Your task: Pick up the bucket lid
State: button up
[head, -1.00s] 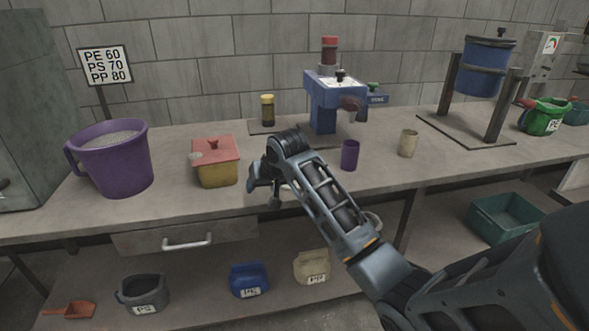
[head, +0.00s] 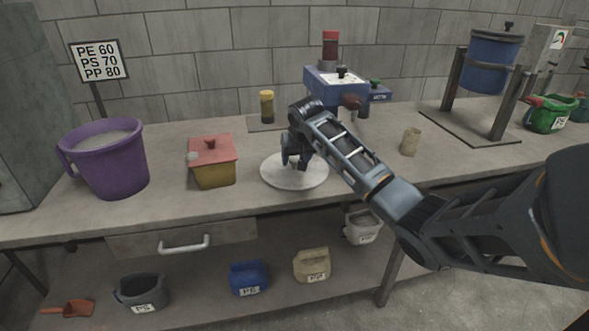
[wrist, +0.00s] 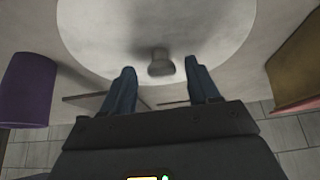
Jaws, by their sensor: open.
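The bucket lid (head: 310,180) is a flat, pale round disc lying on the bench, right of the yellow box. It also fills the upper middle of the wrist view (wrist: 95,30), with a small grey knob (wrist: 160,66) on it. My gripper (head: 296,164) is over the lid near its middle, partly hiding it in the head view. In the wrist view my gripper (wrist: 159,68) is open and empty, its two fingers spread to the left and right of the knob. I cannot tell whether the fingertips reach down beside the knob.
A purple bucket (head: 108,165) and a yellow box with a red lid (head: 213,165) stand left. A yellow-capped jar (head: 267,107), blue press (head: 335,82) and beige cup (head: 411,141) stand behind or right. A purple cup (wrist: 27,90) shows in the wrist view.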

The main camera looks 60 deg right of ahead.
jog(key=shift+x, duration=0.95)
grip_shut()
